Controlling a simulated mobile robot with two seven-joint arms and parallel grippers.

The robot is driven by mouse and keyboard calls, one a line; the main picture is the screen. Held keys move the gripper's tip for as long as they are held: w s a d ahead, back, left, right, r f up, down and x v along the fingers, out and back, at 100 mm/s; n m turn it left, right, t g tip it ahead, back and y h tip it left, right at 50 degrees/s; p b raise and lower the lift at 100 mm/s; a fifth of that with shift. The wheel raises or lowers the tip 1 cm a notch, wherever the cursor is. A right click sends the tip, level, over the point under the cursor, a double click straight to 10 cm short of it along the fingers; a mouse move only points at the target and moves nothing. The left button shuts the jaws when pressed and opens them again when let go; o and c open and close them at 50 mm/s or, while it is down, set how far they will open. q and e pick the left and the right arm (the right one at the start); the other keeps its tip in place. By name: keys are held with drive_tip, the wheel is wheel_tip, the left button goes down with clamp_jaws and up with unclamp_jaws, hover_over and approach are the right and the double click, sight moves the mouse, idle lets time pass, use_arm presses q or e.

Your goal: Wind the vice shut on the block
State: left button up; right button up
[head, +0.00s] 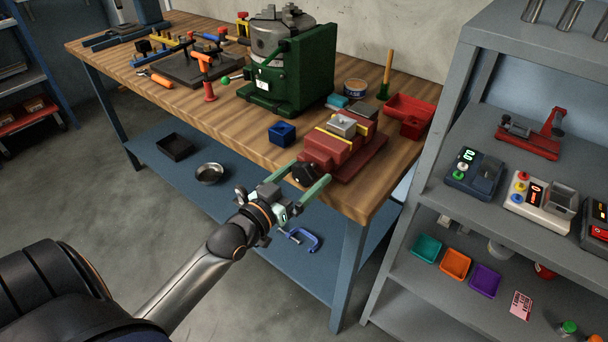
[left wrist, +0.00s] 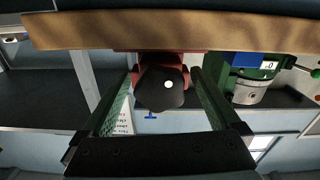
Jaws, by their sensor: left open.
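The red vice (head: 325,152) sits on the workbench near its front right corner. A grey metal block (head: 342,125) sits at its jaws, between yellow strips; I cannot tell whether the jaws touch it. A black knob-like handle (head: 303,174) is on the vice's front end and also shows in the left wrist view (left wrist: 160,95), with a white dot. My left gripper (head: 312,171) is open at the bench's front edge. Its green fingers stand on either side of the handle, apart from it in the left wrist view (left wrist: 164,76). My right gripper is out of view.
A green machine (head: 310,70) stands behind the vice, with a blue box (head: 282,133) to the vice's left. A red bin (head: 408,112) stands behind right. The grey shelf (head: 450,205) is close on the right. A blue clamp (head: 300,238) lies on the lower shelf.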

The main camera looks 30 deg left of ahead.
use_arm(q)
drive_tip(key=shift+c, duration=0.2)
drive_tip(key=c, duration=1.3)
